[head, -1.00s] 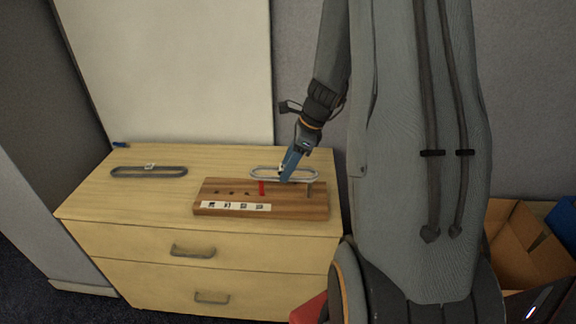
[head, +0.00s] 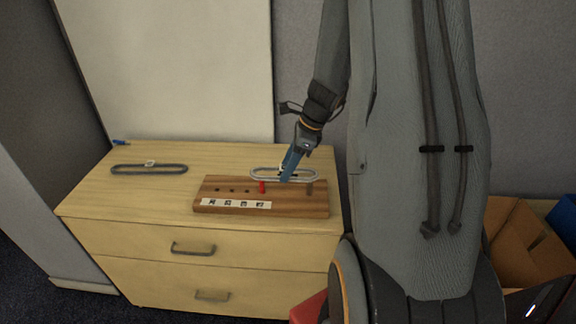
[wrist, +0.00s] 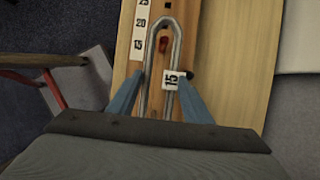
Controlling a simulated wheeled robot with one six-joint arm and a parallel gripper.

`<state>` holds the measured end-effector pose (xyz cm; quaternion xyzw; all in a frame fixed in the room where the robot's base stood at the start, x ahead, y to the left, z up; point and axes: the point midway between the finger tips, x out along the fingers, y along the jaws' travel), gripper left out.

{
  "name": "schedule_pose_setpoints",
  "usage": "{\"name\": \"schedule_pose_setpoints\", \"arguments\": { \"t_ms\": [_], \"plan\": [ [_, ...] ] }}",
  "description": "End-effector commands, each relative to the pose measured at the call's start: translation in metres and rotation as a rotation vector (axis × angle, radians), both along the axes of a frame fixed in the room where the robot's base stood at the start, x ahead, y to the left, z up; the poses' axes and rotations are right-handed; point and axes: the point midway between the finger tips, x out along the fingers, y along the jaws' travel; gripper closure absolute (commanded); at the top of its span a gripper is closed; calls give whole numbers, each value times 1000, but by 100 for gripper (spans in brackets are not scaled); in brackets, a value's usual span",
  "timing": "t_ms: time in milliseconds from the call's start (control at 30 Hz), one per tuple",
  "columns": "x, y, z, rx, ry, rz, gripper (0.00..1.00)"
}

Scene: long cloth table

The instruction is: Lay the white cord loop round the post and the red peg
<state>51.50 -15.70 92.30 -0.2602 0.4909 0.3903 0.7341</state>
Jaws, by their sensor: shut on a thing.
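My gripper (head: 284,179) is shut on the white cord loop (head: 262,168), held level over the right part of a wooden board (head: 215,208). The red peg (head: 262,188) stands upright in the board under the loop's left end. The post (head: 309,189) stands near the board's right end, under the loop's right end. In the wrist view the loop (wrist: 148,75) runs out from between the fingers, and its rounded end surrounds the red peg (wrist: 163,44) as seen from above. The wrist view does not show the post clearly.
A second, dark grey loop (head: 128,171) with a white tag lies at the table's left. Several empty holes (head: 231,190) are left of the peg. A numbered strip (head: 236,203) runs along the board's front. A small blue item (head: 121,142) lies at the back left.

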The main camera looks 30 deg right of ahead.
Motion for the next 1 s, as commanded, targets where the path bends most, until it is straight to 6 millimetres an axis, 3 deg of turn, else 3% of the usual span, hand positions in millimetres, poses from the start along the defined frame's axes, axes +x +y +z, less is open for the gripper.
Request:
{"name": "schedule_pose_setpoints", "arguments": {
  "t_ms": [1000],
  "plan": [
    [0,0,-23,0,0,0,77]
  ]
}}
